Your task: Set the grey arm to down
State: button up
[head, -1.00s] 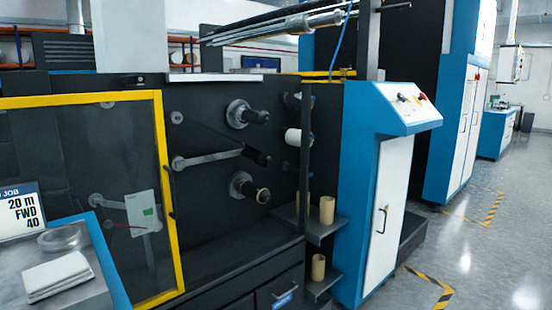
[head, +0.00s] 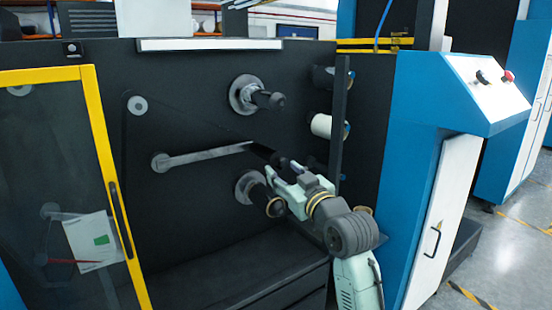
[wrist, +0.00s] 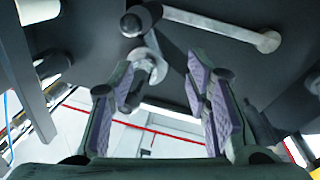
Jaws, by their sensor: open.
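The grey arm (head: 205,156) is on the dark machine front in the head view. It runs from its round pivot at the left, rising slightly to the right, to a black handle (head: 262,152). My gripper (head: 277,171) is open, with its fingers close to the handle's end and just below it in the picture. Whether they touch cannot be told. In the wrist view the grey arm (wrist: 222,29) and its black handle (wrist: 142,17) lie at the top, beyond my spread gripper fingers (wrist: 165,84). Nothing is held between them.
An upper spindle (head: 248,95) sits above the arm and a lower spindle (head: 252,192) below it, close to my gripper. A dark upright post (head: 340,115) and a white roll (head: 322,126) stand to the right. A yellow-framed guard door (head: 103,160) is at the left, a blue console (head: 420,110) at the right.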

aim_at(286, 164)
jog(key=shift+m+h, duration=0.3)
jog(key=shift+h, duration=0.2)
jog(key=w+p, duration=0.1)
jog(key=w, duration=0.2)
jog(key=w+f+p, duration=0.1)
jog(key=w, duration=0.3)
jog(key=w+p, duration=0.1)
jog(key=w, duration=0.2)
jog(key=shift+w+a+f, duration=0.2)
jog(key=shift+w+a, duration=0.05)
jog(key=shift+a, duration=0.05)
jog(key=shift+c, duration=0.4)
jog(key=shift+d, duration=0.1)
jog(key=c, duration=0.9)
grip_shut()
